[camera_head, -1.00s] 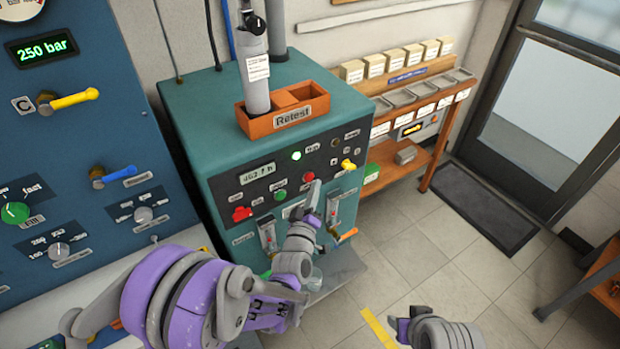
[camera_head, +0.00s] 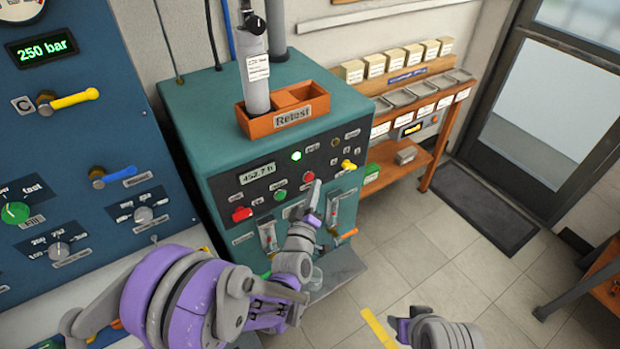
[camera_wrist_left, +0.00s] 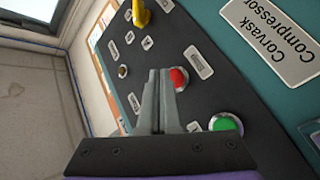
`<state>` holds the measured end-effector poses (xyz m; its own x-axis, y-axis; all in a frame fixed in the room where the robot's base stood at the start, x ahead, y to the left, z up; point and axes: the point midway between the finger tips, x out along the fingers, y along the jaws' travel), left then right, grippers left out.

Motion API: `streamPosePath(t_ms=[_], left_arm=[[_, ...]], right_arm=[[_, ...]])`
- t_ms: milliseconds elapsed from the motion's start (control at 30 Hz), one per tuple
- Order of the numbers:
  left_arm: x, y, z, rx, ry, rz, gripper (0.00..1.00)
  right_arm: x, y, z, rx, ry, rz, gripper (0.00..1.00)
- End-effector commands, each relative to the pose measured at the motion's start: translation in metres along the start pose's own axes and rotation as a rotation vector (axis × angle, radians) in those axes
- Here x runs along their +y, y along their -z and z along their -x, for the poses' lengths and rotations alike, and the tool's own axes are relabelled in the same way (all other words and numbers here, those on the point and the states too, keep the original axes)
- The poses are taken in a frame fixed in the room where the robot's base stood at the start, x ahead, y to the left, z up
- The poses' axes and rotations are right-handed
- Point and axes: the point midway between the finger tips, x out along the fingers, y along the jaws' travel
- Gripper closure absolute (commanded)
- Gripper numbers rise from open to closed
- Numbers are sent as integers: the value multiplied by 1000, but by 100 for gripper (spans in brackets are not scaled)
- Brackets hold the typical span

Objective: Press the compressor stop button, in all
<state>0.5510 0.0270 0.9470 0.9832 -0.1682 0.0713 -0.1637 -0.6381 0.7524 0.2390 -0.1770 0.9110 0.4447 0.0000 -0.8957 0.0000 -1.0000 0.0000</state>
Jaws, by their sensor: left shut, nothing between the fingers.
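The compressor (camera_head: 225,165) is a teal cabinet with a black control panel. A red round button (camera_head: 309,177) sits on the panel, with a green round button (camera_head: 280,195) to its left. My left gripper (camera_head: 315,186) is shut and empty, its tips just below and right of the red button. In the left wrist view the shut fingers (camera_wrist_left: 160,78) point at the panel, with the red button (camera_wrist_left: 180,78) right beside their tips and the green button (camera_wrist_left: 225,123) farther right. I cannot tell whether the tips touch the red button.
An orange "Retest" tray (camera_head: 289,121) holding a grey cylinder (camera_head: 256,85) stands on top. A blue panel (camera_head: 60,140) stands at left.

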Motion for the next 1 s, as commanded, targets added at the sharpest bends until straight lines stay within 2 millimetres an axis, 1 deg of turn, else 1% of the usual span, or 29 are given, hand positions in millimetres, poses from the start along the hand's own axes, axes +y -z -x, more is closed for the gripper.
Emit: streamPosePath(t_ms=[267,1000], left_arm=[[-4,4,-6,0,1,1,100],[-6,7,-9,0,0,0,100]], right_arm=[[0,1,1,1,0,0,50],[0,2,3,2,0,0,50]])
